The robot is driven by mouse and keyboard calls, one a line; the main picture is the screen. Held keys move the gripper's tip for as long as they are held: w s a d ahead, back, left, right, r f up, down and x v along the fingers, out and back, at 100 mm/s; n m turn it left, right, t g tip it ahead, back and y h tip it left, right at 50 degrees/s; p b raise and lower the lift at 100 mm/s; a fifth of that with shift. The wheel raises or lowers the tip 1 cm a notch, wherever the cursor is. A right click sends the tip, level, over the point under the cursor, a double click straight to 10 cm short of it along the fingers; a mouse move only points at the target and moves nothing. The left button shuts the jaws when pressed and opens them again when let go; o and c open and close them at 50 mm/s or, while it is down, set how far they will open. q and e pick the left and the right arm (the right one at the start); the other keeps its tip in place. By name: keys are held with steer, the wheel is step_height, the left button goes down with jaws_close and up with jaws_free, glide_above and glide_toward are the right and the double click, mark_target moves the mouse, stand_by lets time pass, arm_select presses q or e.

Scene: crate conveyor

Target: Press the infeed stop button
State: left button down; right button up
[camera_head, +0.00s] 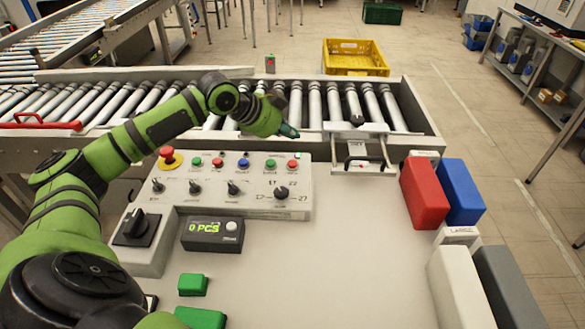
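The grey control panel (235,190) stands at the back left of the worktop. Its upper row has a large red mushroom button on yellow (168,155), a green button (197,161), a red button (218,162), a blue button (243,163), another green button (270,164) and another red button (293,164). The labels are too small to read, so I cannot tell which is the infeed stop. My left gripper (288,131) is above the panel's back right edge, apart from the buttons. Its fingers are too small and dark to tell open from shut. My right gripper is out of view.
Black knobs (234,187) line the panel's lower row. A counter box (213,233) reads "0 PCS". The roller conveyor (315,105) runs behind, with a yellow crate (353,58) beyond it. Red (424,192) and blue (461,191) blocks stand at right. The worktop's middle is clear.

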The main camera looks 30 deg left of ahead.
arm_select(q)
steer(key=b, duration=0.4)
glide_above(297, 161)
steer(key=s, duration=0.2)
steer(key=f, duration=0.4)
steer(key=shift+a+f, duration=0.15)
steer(key=shift+a, duration=0.25)
steer(key=shift+f, duration=1.05)
steer(key=shift+f, duration=0.2)
steer(key=shift+f, duration=0.2)
steer(key=shift+f, duration=0.55)
steer(key=shift+r, duration=0.1)
